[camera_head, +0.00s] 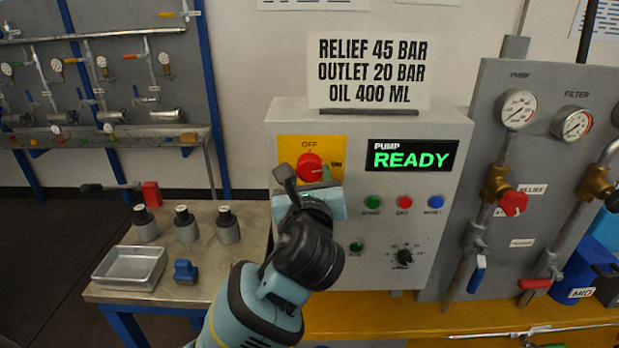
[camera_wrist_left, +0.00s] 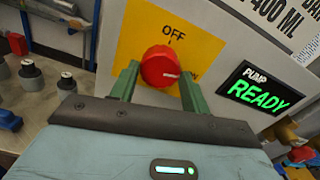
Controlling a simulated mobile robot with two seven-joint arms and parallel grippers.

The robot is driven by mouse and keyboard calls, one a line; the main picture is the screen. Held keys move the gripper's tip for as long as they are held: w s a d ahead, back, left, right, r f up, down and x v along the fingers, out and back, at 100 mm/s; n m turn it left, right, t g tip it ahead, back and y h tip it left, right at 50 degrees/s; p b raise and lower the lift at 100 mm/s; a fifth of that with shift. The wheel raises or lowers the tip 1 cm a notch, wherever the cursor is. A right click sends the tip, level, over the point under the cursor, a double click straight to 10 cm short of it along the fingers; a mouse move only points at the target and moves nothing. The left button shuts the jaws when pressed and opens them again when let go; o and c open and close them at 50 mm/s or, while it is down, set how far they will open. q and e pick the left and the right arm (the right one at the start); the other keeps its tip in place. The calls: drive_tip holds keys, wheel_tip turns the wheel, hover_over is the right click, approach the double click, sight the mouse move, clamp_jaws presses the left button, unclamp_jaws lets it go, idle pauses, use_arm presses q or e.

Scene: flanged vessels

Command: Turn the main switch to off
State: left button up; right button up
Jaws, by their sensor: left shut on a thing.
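The main switch is a red round knob (camera_head: 309,167) on a yellow plate (camera_head: 290,148), at the upper left of the grey control box. OFF is printed above the knob and ON to its right. In the left wrist view the red knob (camera_wrist_left: 160,66) has a pale mark at its lower right, away from the OFF label. My left gripper (camera_head: 319,174) is at the knob. Its green fingers, also in the left wrist view (camera_wrist_left: 159,80), are shut on either side of the knob. My right gripper is not in view.
The control box (camera_head: 440,240) has a lit PUMP READY display (camera_head: 412,157), several buttons and a black dial (camera_head: 404,257). A sign (camera_head: 370,72) stands on top. A gauge panel (camera_head: 545,150) is to the right. A side table (camera_head: 215,265) with a metal tray (camera_head: 130,267) is at left.

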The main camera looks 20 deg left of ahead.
use_arm(q)
drive_tip(key=n, duration=0.4)
drive_tip(key=shift+n, duration=0.3)
drive_tip(key=n, duration=0.3)
drive_tip(key=shift+n, duration=0.4)
drive_tip(key=n, duration=0.4)
drive_tip(key=shift+n, duration=1.7)
drive_tip(key=o, duration=1)
